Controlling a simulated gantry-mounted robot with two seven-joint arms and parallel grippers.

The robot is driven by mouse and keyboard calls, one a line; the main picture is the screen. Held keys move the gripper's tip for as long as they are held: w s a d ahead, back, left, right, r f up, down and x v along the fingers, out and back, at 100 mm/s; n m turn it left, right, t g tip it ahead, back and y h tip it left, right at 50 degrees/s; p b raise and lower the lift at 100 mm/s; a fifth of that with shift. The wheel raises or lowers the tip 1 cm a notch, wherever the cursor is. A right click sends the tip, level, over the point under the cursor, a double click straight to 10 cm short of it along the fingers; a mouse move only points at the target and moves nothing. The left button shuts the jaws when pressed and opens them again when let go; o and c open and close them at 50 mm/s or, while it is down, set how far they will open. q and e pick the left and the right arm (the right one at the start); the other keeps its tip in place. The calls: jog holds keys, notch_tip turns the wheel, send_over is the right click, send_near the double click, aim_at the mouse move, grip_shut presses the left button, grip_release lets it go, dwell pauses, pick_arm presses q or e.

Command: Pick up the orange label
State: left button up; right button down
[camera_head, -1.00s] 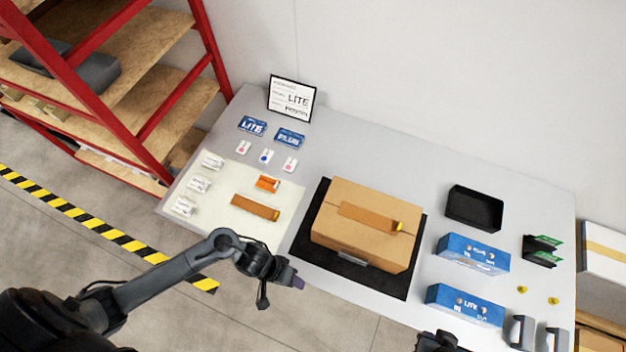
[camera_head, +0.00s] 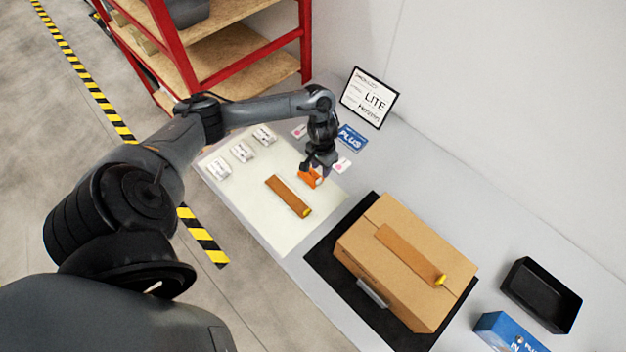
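The orange label (camera_head: 309,179) lies at the far right part of the pale mat (camera_head: 285,237), partly hidden by my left gripper. My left gripper (camera_head: 316,174) reaches down over it from above, its fingertips apart and right at the label. I cannot tell whether the fingers are closed on it or only placed around it. My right gripper is out of the view.
A brown strip with a yellow end (camera_head: 288,196) lies on the mat near several white labels (camera_head: 242,151). A cardboard box (camera_head: 424,262) stands on a black mat. A framed LITE sign (camera_head: 368,97) stands behind, and a black tray (camera_head: 541,294) is at right.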

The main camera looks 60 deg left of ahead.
aim_at(321, 179)
pick_arm(q)
jog(key=shift+f+b, duration=0.6)
jog(key=shift+f, duration=2.65)
jog(key=shift+c, duration=0.4)
grip_shut()
